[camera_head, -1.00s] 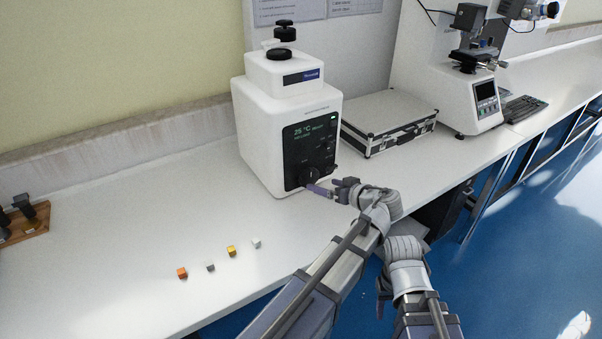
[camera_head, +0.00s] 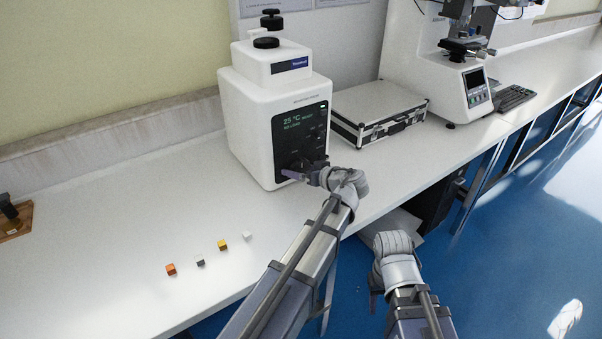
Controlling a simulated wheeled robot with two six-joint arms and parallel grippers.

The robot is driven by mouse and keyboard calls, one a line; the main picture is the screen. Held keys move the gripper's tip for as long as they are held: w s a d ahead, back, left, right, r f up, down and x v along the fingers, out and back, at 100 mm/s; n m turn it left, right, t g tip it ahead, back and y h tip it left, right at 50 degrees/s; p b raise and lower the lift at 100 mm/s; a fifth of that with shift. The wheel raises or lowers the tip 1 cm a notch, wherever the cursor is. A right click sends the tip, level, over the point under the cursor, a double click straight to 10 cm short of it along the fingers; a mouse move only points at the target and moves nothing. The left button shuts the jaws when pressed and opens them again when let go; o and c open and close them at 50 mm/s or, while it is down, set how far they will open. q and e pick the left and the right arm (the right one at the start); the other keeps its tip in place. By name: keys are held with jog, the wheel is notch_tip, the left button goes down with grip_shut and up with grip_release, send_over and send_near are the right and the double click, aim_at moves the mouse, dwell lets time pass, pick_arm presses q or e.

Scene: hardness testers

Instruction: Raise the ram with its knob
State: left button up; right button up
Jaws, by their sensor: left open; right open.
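The white machine (camera_head: 246,125) stands upright on the bench, with a black front panel (camera_head: 290,134) and a lit green display. A dark round knob (camera_head: 297,164) is low on this panel, partly hidden by my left gripper. My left gripper (camera_head: 305,172) is open in front of the knob, with a purple finger at its lower left. I cannot tell whether the fingers touch the knob. Black knobs (camera_head: 266,42) sit on top of the machine. No ram can be made out. My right gripper (camera_head: 375,291) is open and empty, off the bench's front edge over the blue floor.
A silver-edged case (camera_head: 378,108) lies right of the machine. A second tester (camera_head: 448,82) and a keyboard (camera_head: 512,97) stand farther right. Several small cubes, including an orange one (camera_head: 171,269), lie at the front left.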

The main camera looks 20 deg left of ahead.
pick_arm(q)
jog(key=c, duration=1.2)
jog(key=shift+o, duration=0.2)
jog(key=shift+f+m+g+y+b, duration=0.1)
jog(key=shift+m+g+y+b, duration=0.35)
jog(key=shift+m, duration=0.45)
jog(key=shift+s+m+g+y+b, duration=0.1)
jog(key=shift+m+g+y+b, duration=0.6)
jog(key=shift+m, duration=0.7)
jog(key=o, duration=1.2)
jog(key=shift+c, duration=0.2)
